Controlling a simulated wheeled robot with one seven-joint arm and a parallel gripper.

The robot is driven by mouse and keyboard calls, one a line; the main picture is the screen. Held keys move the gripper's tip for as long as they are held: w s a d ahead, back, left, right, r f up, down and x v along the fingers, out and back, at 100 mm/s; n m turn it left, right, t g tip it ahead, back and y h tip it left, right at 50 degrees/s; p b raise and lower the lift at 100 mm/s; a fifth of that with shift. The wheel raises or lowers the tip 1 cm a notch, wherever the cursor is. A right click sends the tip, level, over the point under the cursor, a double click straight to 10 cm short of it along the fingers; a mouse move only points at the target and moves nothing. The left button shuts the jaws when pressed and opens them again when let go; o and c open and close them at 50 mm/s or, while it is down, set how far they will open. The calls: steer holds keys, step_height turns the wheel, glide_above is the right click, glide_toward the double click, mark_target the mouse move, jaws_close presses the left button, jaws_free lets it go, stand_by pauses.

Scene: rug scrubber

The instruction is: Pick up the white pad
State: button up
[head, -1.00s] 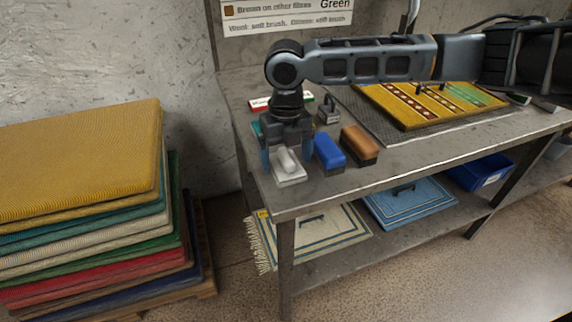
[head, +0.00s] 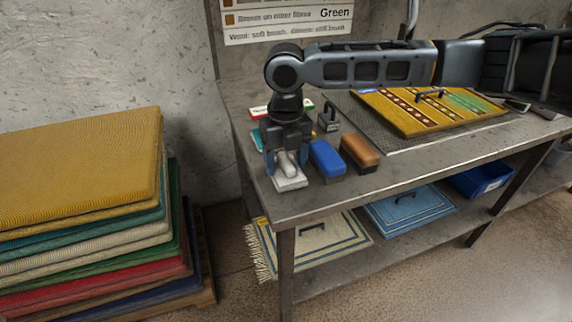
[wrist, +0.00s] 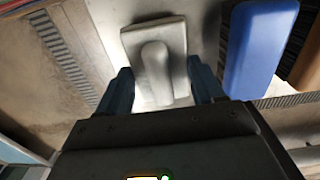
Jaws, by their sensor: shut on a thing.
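The white pad (head: 290,182) has a rounded upright grip on top and sits at the near left end of the workbench. It also shows in the wrist view (wrist: 156,40). My gripper (head: 286,168) points down over the pad, with its dark blue fingers on either side of the pad's grip. In the wrist view my gripper (wrist: 160,92) has one finger to each side of the grip and is shut on the pad. The pad appears to be on the bench top; any small gap beneath it cannot be told.
A blue brush (head: 326,160) stands close to the right of the pad, with a brown brush (head: 360,153) beyond it. A grey handled block (head: 328,118) is behind. A yellow patterned rug (head: 430,110) lies on the bench (head: 420,165). Stacked rugs (head: 80,180) stand on the left.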

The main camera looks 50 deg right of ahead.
step_height(320, 180, up, 3)
steer(key=shift+f, duration=0.15)
steer(key=s+d+r+b, duration=0.1)
steer(key=d+r, duration=0.6)
steer(key=d, duration=0.4)
steer(key=shift+d+r+b, duration=0.2)
steer(key=shift+d+b, duration=0.1)
steer(key=shift+d, duration=0.05)
